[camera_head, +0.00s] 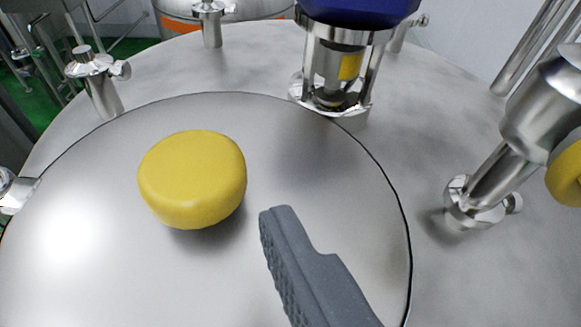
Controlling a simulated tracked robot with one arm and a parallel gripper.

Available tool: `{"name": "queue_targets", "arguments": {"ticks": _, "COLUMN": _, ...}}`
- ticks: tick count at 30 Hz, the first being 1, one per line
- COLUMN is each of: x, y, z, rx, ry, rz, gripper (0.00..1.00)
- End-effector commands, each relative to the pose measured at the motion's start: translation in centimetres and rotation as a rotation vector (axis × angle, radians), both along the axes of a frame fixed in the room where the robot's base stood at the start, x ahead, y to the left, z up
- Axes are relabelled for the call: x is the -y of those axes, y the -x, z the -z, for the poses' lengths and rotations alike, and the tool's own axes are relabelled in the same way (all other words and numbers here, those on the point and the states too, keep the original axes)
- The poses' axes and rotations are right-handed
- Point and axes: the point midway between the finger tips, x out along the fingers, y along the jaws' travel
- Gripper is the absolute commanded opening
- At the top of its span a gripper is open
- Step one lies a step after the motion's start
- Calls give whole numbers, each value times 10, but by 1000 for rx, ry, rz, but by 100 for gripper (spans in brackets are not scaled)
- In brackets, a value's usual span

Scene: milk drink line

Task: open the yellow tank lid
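The tank lid (330,180) is a large round grey metal disc with a dark seam around its edge. It lies flush with the tank top and looks closed. A yellow rounded knob (192,178) stands on the lid, left of the middle of the view. One dark grey finger of my gripper (295,262) shows at the bottom centre, to the right of and nearer than the knob. Its ribbed inner face points left and is bare, with nothing against it. The other finger is out of view. The gripper looks open and apart from the knob.
A blue-topped motor mount (345,70) stands behind the lid. Metal fittings (97,80) rise at the left and back. A pipe with a yellow part (566,175) stands at the right. The lid around the knob is clear.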

Motion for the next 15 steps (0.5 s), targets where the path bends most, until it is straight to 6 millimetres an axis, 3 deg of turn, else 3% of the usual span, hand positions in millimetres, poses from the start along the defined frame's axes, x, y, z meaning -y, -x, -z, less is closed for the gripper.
{"name": "queue_targets", "arguments": {"ticks": 2, "x": 16, "y": 1, "z": 9, "rx": 2, "ry": 27, "rz": -8, "gripper": 82}}
{"name": "queue_targets", "arguments": {"ticks": 6, "x": 27, "y": 7, "z": 14, "rx": 10, "ry": 58, "rz": -25, "gripper": 82}}
{"name": "queue_targets", "arguments": {"ticks": 15, "x": 24, "y": -4, "z": 22, "rx": 9, "ry": 63, "rz": -33, "gripper": 82}}
